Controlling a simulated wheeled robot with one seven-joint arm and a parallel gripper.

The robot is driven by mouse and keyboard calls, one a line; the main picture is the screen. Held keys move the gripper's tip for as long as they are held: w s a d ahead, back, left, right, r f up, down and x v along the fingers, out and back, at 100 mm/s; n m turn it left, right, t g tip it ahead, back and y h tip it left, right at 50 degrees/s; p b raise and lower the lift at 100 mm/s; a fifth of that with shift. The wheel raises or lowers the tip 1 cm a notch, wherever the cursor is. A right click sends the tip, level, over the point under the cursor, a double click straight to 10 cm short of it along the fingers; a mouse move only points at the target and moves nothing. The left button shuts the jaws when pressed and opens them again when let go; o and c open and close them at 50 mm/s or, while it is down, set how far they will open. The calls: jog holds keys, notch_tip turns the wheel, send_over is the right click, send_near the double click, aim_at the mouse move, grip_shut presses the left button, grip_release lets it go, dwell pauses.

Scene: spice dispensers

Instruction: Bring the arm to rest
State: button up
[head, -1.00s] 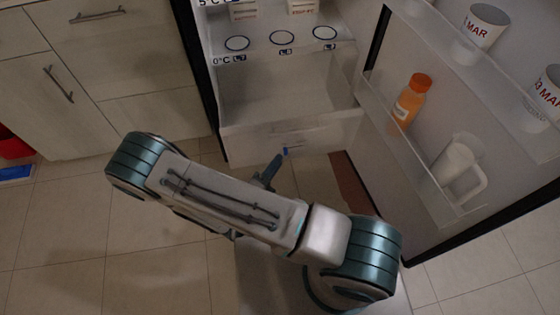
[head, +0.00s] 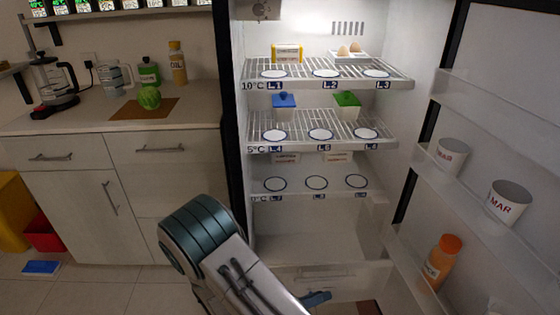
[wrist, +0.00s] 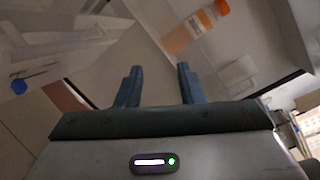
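My gripper (wrist: 158,86) shows in the wrist view with its two blue-grey fingers apart and nothing between them. In the head view part of my gripper (head: 316,299) shows at the bottom, in front of the fridge's lowest drawer. My arm rises into the bottom middle of the head view, in front of the open fridge (head: 230,120). Its lower part is out of frame.
The fridge door (head: 470,150) stands open at right, holding two cups and an orange bottle (head: 442,262). Labelled shelves (head: 390,75) hold boxes and eggs. A counter (head: 60,125) with drawers is at left. A red bin (head: 45,235) and a blue item (head: 41,267) are on the floor.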

jog(key=s+d+r+m+g+y+p, duration=0.1)
jog(key=r+m+y+p, duration=0.4)
jog(key=r+m, duration=0.6)
jog(key=s+d+r+m+g+y+p, duration=0.1)
jog(key=s+d+r+m+y+p, duration=0.1)
jog(key=s+r+m+y+p, duration=0.2)
jog(key=s+d+r+m+g+y+p, duration=0.1)
jog(key=r+m+y+p, duration=0.6)
jog(key=r+m, duration=1.1)
notch_tip(320, 180, up, 8)
jog(key=shift+s+d+r+m+g+p, duration=0.35)
jog(key=shift+s+d+p, duration=0.5)
jog(key=shift+s, duration=0.4)
